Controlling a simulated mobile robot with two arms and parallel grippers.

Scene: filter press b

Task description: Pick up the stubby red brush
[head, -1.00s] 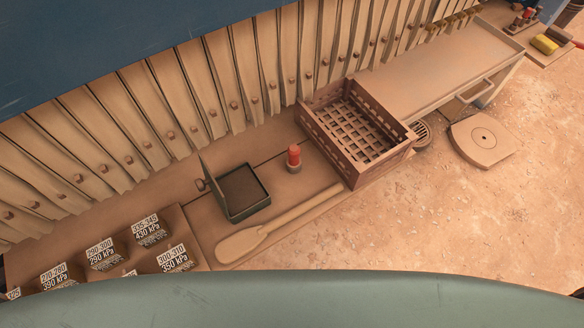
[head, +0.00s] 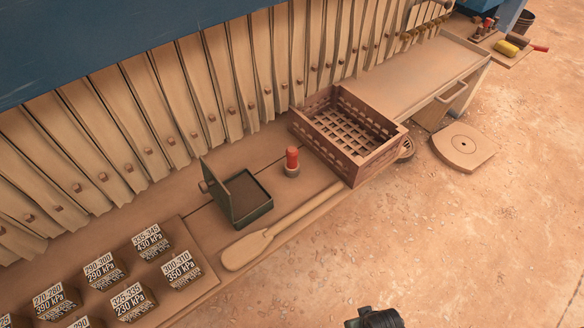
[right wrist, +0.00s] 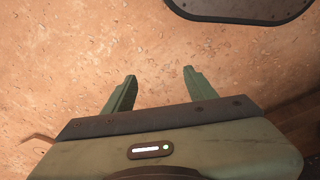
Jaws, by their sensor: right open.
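A short, stubby red-topped object (head: 292,160) with a pale base stands upright on the bench in the head view, between the green box and the slatted crate. It looks like the stubby red brush, but its bristles are too small to make out. My right gripper (right wrist: 157,86) is open and empty in the right wrist view, with bare sandy ground beyond its fingers. It is not near the red object. My left gripper is not in view.
An open-lidded green box (head: 248,214), a wooden paddle (head: 268,236) and a brown slatted crate (head: 385,152) flank the red object. Several labelled blocks (head: 150,243) sit at lower left. A yellow item (head: 506,48) lies on the far bench. Sandy ground at right is mostly clear.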

